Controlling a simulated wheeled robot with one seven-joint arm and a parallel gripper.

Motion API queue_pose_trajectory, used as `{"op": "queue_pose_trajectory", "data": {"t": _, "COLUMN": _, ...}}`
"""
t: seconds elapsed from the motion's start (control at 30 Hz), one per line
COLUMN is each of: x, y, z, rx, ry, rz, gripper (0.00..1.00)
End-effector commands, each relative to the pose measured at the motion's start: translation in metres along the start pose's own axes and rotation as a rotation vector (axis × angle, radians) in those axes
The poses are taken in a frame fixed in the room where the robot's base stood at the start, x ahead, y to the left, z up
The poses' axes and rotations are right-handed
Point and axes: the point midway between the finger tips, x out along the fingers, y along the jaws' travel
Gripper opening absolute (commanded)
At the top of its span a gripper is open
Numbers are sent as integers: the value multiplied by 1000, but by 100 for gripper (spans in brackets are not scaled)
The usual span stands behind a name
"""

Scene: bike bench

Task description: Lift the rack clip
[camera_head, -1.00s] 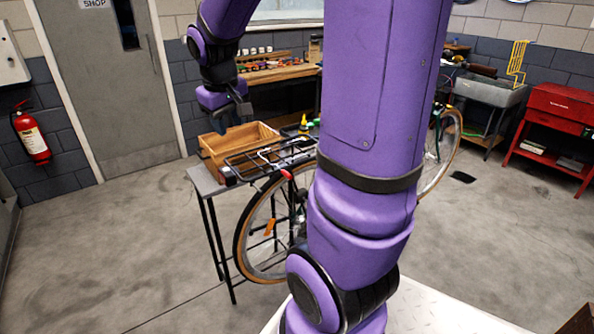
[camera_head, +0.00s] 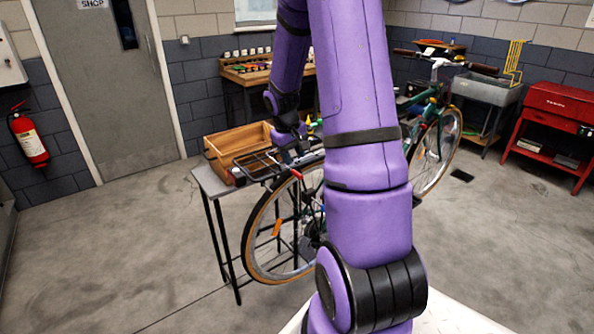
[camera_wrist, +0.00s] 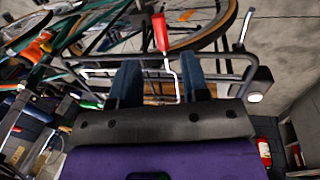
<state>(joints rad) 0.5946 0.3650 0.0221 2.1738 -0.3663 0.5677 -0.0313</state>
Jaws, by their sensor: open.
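The rack clip, a bent silver wire with a red grip (camera_wrist: 160,32), lies on the black rear rack (camera_wrist: 235,62) of the green bicycle. Its red end also shows in the head view (camera_head: 297,172), at the near edge of the rack (camera_head: 250,163). My gripper (camera_wrist: 161,72) is open over the rack in the wrist view, with the clip's wire running between its two blue-grey fingers and the red grip beyond the tips. I cannot tell whether the fingers touch the wire. In the head view my gripper (camera_head: 289,153) is low over the rack, partly hidden by my wrist.
An open wooden box (camera_head: 218,166) stands on the grey bench (camera_head: 207,182) beside the rack. Small bottles stand close behind my gripper. The bicycle's rear wheel (camera_head: 250,232) is below. A tool-covered workbench (camera_head: 235,77) is at the back wall.

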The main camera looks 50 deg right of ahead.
Motion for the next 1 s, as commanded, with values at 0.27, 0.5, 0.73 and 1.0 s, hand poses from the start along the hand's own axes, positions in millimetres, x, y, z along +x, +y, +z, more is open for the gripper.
{"op": "queue_pose_trajectory", "data": {"t": 0.27, "x": 45, "y": 0, "z": 1, "rx": -1, "ry": -3, "rz": -1, "gripper": 42}}
{"op": "queue_pose_trajectory", "data": {"t": 0.5, "x": 60, "y": 0, "z": 0, "rx": -1, "ry": 0, "rz": 0, "gripper": 42}}
{"op": "queue_pose_trajectory", "data": {"t": 0.73, "x": 61, "y": 0, "z": 0, "rx": -1, "ry": 1, "rz": 0, "gripper": 42}}
{"op": "queue_pose_trajectory", "data": {"t": 1.0, "x": 61, "y": 0, "z": 0, "rx": -1, "ry": 1, "rz": 0, "gripper": 0}}
